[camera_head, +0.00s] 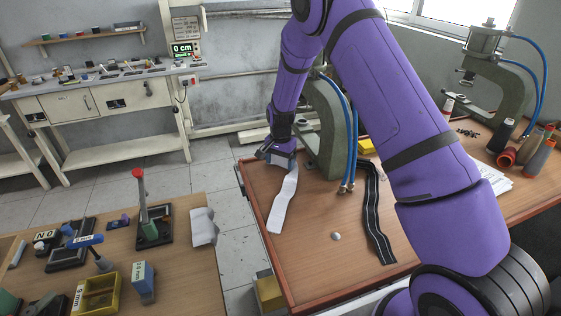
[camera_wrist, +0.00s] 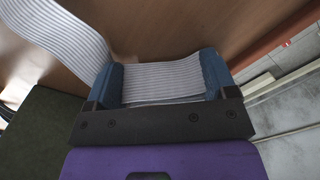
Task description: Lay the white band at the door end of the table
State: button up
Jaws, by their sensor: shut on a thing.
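The white band (camera_head: 283,203) hangs down from my gripper (camera_head: 281,157) at the left end of the brown table (camera_head: 321,283). In the wrist view the ribbed white band (camera_wrist: 165,80) runs between the two blue fingers of my gripper (camera_wrist: 163,82), and its free length trails off to the upper left. The gripper is shut on the band. I cannot tell whether the band's lower end touches the table top. No door shows in either view.
A green press (camera_head: 327,125) stands just right of the gripper, with blue hoses. A black striped band (camera_head: 376,215) and a small round metal piece (camera_head: 336,236) lie on the table. A second press (camera_head: 498,85) and spools (camera_head: 507,157) stand at right. The table's front left is clear.

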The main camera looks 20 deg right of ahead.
jog(key=shift+f, duration=0.1)
jog(key=o, duration=0.8)
jog(key=shift+o, duration=0.2)
notch_tip(320, 180, up, 12)
jog(key=shift+r, duration=0.25)
jog(key=s+d+r+n+t, duration=0.1)
jog(key=s+d+r+n, duration=0.1)
jog(key=s+r, duration=0.8)
jog(key=s+d+r+n+t, duration=0.1)
jog(key=s+r+n+t, duration=0.15)
jog(key=s+r, duration=0.85)
jog(key=s+d+r+n+t, duration=0.1)
jog(key=s+r+n, duration=0.1)
jog(key=s, duration=0.8)
jog(key=s+r+n, duration=0.3)
jog(key=s, duration=0.8)
jog(key=shift+d+r+t, duration=0.2)
jog(key=shift+d+t, duration=0.15)
jog(key=shift+d, duration=0.05)
